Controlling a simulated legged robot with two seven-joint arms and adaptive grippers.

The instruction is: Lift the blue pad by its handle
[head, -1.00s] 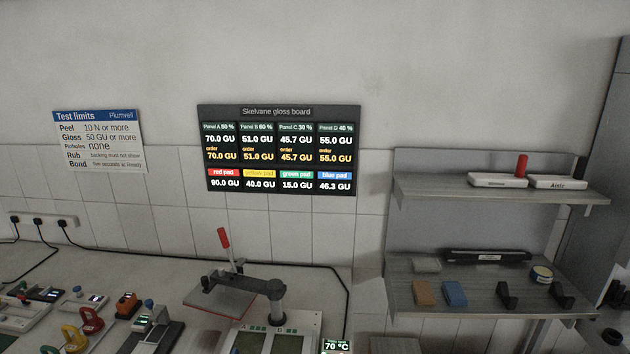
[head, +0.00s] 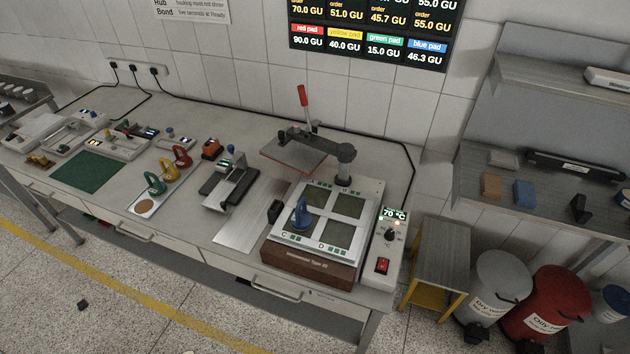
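The pad's flat underside is too small to make out. The other squares of the plate are bare. Neither of my grippers is in view.
The press's raised head (head: 296,153) with a red lever (head: 303,96) hangs behind the plate. A 70 °C control box (head: 388,240) stands right of it. Green (head: 155,184), yellow and red pads stand to the left. A small dark block (head: 274,211) sits close beside the plate.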

